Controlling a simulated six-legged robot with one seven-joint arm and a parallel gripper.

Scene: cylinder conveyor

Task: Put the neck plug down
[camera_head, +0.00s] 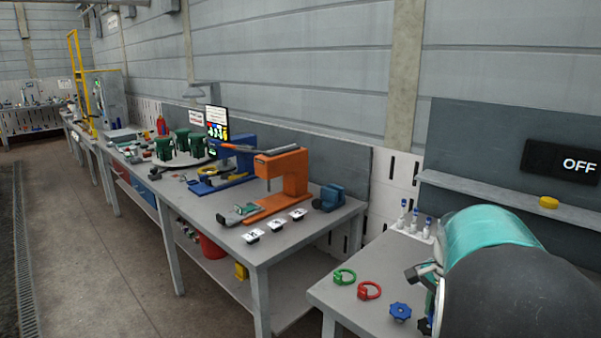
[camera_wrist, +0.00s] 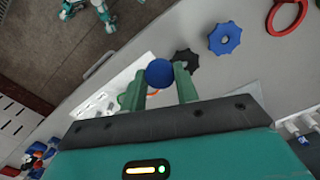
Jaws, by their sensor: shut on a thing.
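In the wrist view my gripper (camera_wrist: 157,82) has two green fingers, shut on a round blue piece, which I take to be the neck plug (camera_wrist: 159,72). Only its rounded blue top shows, and the fingers hide its sides. The plug is over the grey bench top (camera_wrist: 215,75); I cannot tell whether it touches anything below. In the head view my own arm covers most of the gripper and the plug does not show clearly.
A blue star knob (camera_wrist: 225,39) and a black knob (camera_wrist: 185,60) lie near the plug. Blue-capped vials (camera_head: 403,213) stand behind. A white sheet or tray (camera_wrist: 112,95) lies beside the fingers.

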